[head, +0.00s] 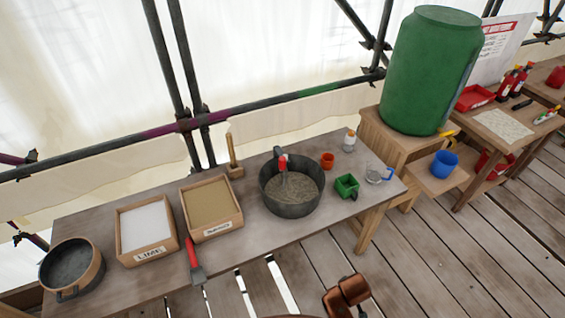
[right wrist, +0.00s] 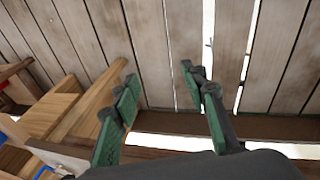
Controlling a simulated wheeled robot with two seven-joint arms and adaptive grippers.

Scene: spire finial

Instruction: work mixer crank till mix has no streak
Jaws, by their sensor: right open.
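The mixer is a dark grey tub (head: 290,205) standing on the long wooden bench, right of its middle. A grey-beige mix (head: 296,187) lies in it; I cannot tell at this size whether it has streaks. The crank's red handle (head: 283,162) stands up over the tub, and nothing holds it. My right gripper (right wrist: 160,77) is open and empty in the right wrist view, with green finger pads apart over the plank floor. The mixer is not in that view. My left gripper is in neither view.
A green barrel (head: 430,70) stands at the right.

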